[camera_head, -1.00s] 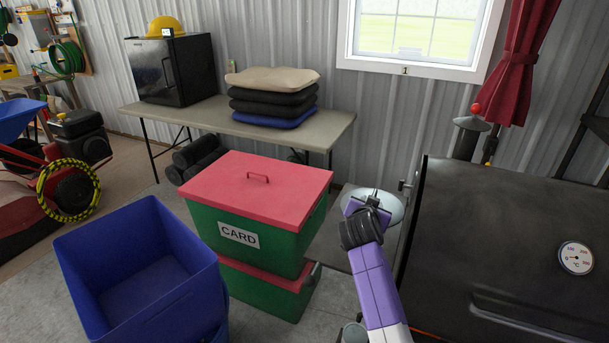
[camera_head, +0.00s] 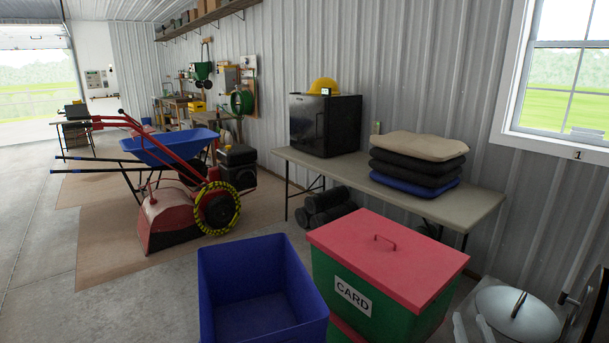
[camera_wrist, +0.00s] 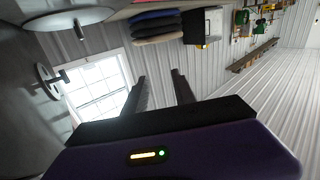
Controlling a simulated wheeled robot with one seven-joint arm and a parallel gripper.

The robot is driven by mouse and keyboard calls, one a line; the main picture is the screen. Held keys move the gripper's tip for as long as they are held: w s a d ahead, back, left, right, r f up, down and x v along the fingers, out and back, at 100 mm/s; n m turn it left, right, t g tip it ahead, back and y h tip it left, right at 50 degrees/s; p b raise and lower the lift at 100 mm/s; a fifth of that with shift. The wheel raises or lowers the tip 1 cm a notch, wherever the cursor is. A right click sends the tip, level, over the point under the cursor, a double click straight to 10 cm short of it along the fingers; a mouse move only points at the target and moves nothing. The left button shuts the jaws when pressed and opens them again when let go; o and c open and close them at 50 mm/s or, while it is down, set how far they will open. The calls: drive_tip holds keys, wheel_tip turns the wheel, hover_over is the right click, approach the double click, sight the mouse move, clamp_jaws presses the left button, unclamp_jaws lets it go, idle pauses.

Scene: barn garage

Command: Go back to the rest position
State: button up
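My gripper (camera_wrist: 158,75) shows in the wrist view with its two dark fingers apart and nothing between them. The fingers point away from the camera, and the wall and window lie beyond. The picture there is turned well over, with the table and cushions at its top. In the head view the gripper is out of sight.
A blue bin (camera_head: 222,277) and a lidded box marked CARD (camera_head: 390,258) stand close in front. A table (camera_head: 475,197) with cushions and a black cabinet (camera_head: 323,125) lines the wall. Open floor (camera_head: 70,290) lies left.

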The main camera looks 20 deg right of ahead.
drive_tip(key=s+a+f+n+y, duration=0.1)
drive_tip(key=s+a+y, duration=0.3)
drive_tip(key=s+a, duration=0.8)
drive_tip(key=s+a+f+n+y, duration=0.1)
drive_tip(key=s+a+n+y, duration=0.3)
drive_tip(key=s+a, duration=0.9)
drive_tip(key=s+y, duration=0.1)
drive_tip(key=s, duration=0.7)
drive_tip(key=shift+a+f+g, duration=0.25)
drive_tip(key=shift+g, duration=0.15)
drive_tip(key=shift+s, duration=0.15)
